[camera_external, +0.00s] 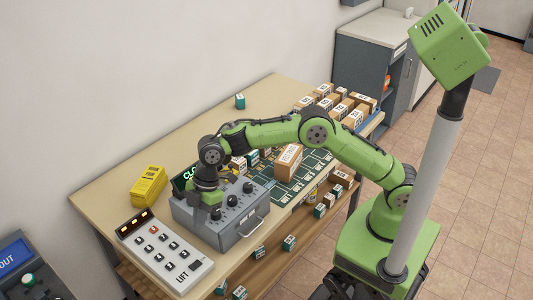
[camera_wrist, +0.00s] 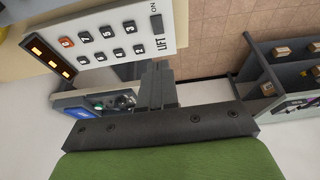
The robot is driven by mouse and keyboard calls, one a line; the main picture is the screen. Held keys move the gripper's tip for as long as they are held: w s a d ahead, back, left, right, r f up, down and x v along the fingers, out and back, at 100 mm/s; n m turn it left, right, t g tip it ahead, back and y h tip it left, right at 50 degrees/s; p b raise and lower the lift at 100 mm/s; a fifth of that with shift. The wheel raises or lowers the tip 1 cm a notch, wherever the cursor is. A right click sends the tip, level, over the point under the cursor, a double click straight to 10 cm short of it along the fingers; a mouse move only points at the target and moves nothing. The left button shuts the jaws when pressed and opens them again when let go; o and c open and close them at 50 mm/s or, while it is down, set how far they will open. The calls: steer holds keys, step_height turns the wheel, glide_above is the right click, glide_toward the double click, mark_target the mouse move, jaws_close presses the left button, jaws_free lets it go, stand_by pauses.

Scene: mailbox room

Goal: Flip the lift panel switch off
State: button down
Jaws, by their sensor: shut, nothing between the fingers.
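The lift panel (camera_external: 165,252) is a pale box marked LIFT, with numbered buttons, at the table's near left end. In the wrist view the panel (camera_wrist: 105,50) fills the upper left. Its dark switch (camera_wrist: 157,23) sits between the words ON and LIFT. My gripper (camera_wrist: 157,88) shows in the wrist view with its fingers together and empty, below the panel in the picture. In the external view my wrist points down over the left end of the grey knob box, right of the panel; the fingertips are hard to make out there.
The grey knob box (camera_external: 232,222) with a handle stands right beside the lift panel. A yellow box (camera_external: 148,186) lies behind the panel. Parcels (camera_external: 290,160) and a dark marked mat (camera_external: 300,190) fill the table's right part. A blue-screened unit (camera_external: 18,258) stands at far left.

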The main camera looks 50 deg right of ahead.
steer(key=p, duration=0.1)
glide_toward(193, 267)
steer(key=x, duration=0.5)
steer(key=shift+a+f+b, duration=0.25)
steer(key=shift+f+b, duration=0.05)
steer(key=shift+b, duration=0.05)
steer(key=shift+f, duration=0.45)
steer(key=shift+a+f, duration=0.1)
